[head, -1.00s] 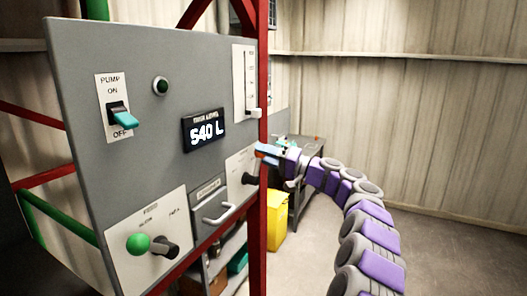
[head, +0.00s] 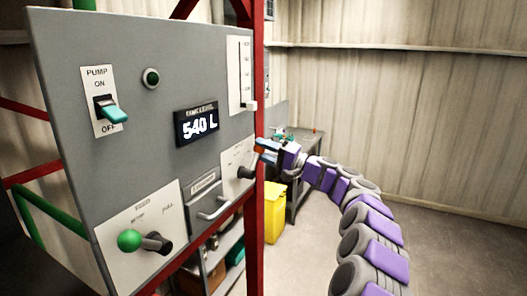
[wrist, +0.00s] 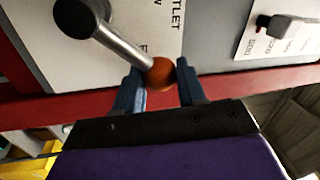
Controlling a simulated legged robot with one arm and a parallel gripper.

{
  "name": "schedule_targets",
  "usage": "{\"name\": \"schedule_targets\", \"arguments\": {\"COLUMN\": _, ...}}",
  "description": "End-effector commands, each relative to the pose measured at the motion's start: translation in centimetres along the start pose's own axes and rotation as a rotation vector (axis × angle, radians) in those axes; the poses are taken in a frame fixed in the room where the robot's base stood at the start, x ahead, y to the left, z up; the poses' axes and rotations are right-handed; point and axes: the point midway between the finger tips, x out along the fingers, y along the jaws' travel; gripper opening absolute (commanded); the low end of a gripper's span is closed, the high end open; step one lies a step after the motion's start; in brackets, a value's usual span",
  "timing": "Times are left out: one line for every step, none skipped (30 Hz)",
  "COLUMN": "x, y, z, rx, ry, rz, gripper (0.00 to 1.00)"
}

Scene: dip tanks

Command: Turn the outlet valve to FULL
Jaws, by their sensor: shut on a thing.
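The outlet valve is on a white plate (head: 238,158) at the right lower part of the grey panel, with a dark hub (head: 246,172). In the wrist view, a metal lever (wrist: 122,45) runs from the hub to an orange ball knob (wrist: 160,73). Part of the plate's lettering shows, including "TLET" and an "F" beside the lever. My gripper (wrist: 160,88) has its two blue fingers on either side of the knob, shut on it. In the head view my gripper (head: 266,150) is at the plate's right edge and hides the knob.
A green-knobbed feed valve (head: 130,240), a teal pump switch (head: 112,111), a slider (head: 249,105) and a display reading 540 L (head: 197,126) share the panel. A red post (head: 257,230) stands close by my gripper. A yellow bin (head: 276,212) and workbench stand behind.

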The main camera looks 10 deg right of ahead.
Motion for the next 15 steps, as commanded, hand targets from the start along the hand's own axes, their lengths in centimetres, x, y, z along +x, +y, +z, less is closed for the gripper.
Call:
{"name": "schedule_targets", "arguments": {"x": -0.06, "y": 0.07, "z": -0.15, "rx": 0.001, "ry": 0.005, "rz": 0.001, "gripper": 0.00}}
{"name": "schedule_targets", "arguments": {"x": -0.07, "y": 0.08, "z": -0.15, "rx": 0.000, "ry": 0.005, "rz": 0.001, "gripper": 0.00}}
{"name": "schedule_targets", "arguments": {"x": -0.07, "y": 0.09, "z": -0.15, "rx": 0.000, "ry": 0.005, "rz": 0.002, "gripper": 0.00}}
{"name": "schedule_targets", "arguments": {"x": -0.07, "y": 0.10, "z": -0.15, "rx": 0.000, "ry": 0.005, "rz": 0.002, "gripper": 0.41}}
{"name": "schedule_targets", "arguments": {"x": -0.07, "y": 0.11, "z": -0.15, "rx": 0.000, "ry": 0.005, "rz": 0.002, "gripper": 0.44}}
{"name": "schedule_targets", "arguments": {"x": -0.06, "y": 0.12, "z": -0.13, "rx": 0.000, "ry": 0.004, "rz": 0.002, "gripper": 0.47}}
{"name": "schedule_targets", "arguments": {"x": -0.06, "y": 0.12, "z": -0.12, "rx": 0.000, "ry": 0.004, "rz": 0.002, "gripper": 0.50}}
{"name": "schedule_targets", "arguments": {"x": -0.06, "y": 0.12, "z": -0.10, "rx": 0.000, "ry": 0.004, "rz": 0.002, "gripper": 0.53}}
{"name": "schedule_targets", "arguments": {"x": -0.08, "y": 0.07, "z": -0.05, "rx": 0.000, "ry": 0.003, "rz": 0.002, "gripper": 0.57}}
{"name": "schedule_targets", "arguments": {"x": -0.10, "y": 0.02, "z": 0.00, "rx": -0.001, "ry": 0.003, "rz": 0.002, "gripper": 0.60}}
{"name": "schedule_targets", "arguments": {"x": -0.13, "y": -0.03, "z": 0.05, "rx": -0.001, "ry": 0.002, "rz": 0.001, "gripper": 0.63}}
{"name": "schedule_targets", "arguments": {"x": -0.16, "y": -0.11, "z": 0.11, "rx": -0.002, "ry": 0.002, "rz": 0.001, "gripper": 0.64}}
{"name": "schedule_targets", "arguments": {"x": -0.18, "y": -0.16, "z": 0.15, "rx": -0.002, "ry": 0.002, "rz": 0.000, "gripper": 0.64}}
{"name": "schedule_targets", "arguments": {"x": -0.20, "y": -0.19, "z": 0.18, "rx": -0.002, "ry": 0.002, "rz": 0.000, "gripper": 0.64}}
{"name": "schedule_targets", "arguments": {"x": -0.21, "y": -0.22, "z": 0.20, "rx": -0.003, "ry": 0.002, "rz": 0.000, "gripper": 0.64}}
